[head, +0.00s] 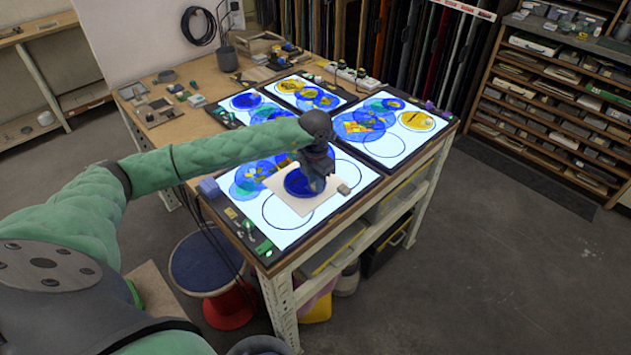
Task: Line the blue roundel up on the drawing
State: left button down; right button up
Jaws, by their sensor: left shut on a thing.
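The blue roundel (299,184) is a dark blue disc over a cream sheet (299,210) on the front light panel (288,235). My left gripper (318,187) points down at the roundel's right edge and is shut on it. The gripper hides part of that edge, and I cannot tell whether the roundel touches the sheet. Dark circle outlines of the drawing (265,215) show on the panel on both sides of the sheet; the sheet and my arm cover part of it. My right gripper is out of view.
A small grey block (343,188) sits at the sheet's right edge. Overlapping blue discs (250,177) lie to the left. More lit panels (395,150) with coloured discs lie behind. A blue-topped stool (207,262) stands below the table.

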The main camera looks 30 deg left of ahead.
pick_arm(q)
jog(key=shift+f, duration=0.1)
jog(key=c, duration=1.2)
grip_release()
